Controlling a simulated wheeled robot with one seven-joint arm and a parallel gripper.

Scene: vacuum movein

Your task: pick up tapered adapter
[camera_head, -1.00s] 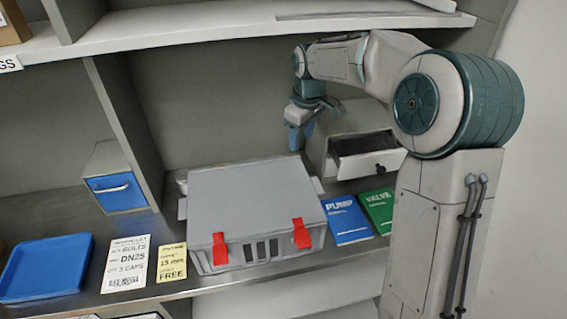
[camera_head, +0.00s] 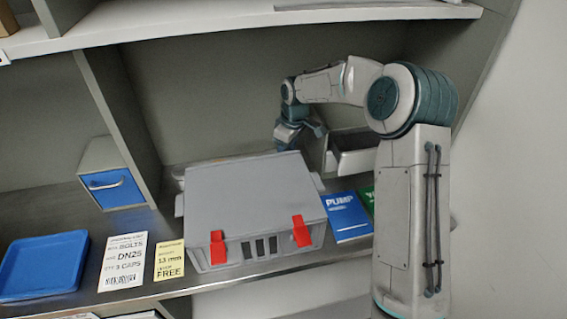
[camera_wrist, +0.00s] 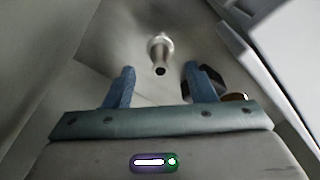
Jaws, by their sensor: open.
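The tapered adapter (camera_wrist: 160,48) is a small metallic piece with a wide collar and a narrower dark end. In the wrist view it is just beyond my fingertips, roughly centred between them and apart from both. My gripper (camera_wrist: 160,70) has its two blue fingers spread, with nothing between them. In the head view my gripper (camera_head: 287,142) is low behind the grey case, by its back edge. I cannot make out the adapter there; the case or my gripper probably hides it.
A grey case (camera_head: 250,195) with red latches stands in front of my gripper. An open drawer unit (camera_head: 352,150) is close on its right, partly behind my arm. A dark object (camera_wrist: 212,80) lies by the right finger. Blue tray (camera_head: 45,265) is far left.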

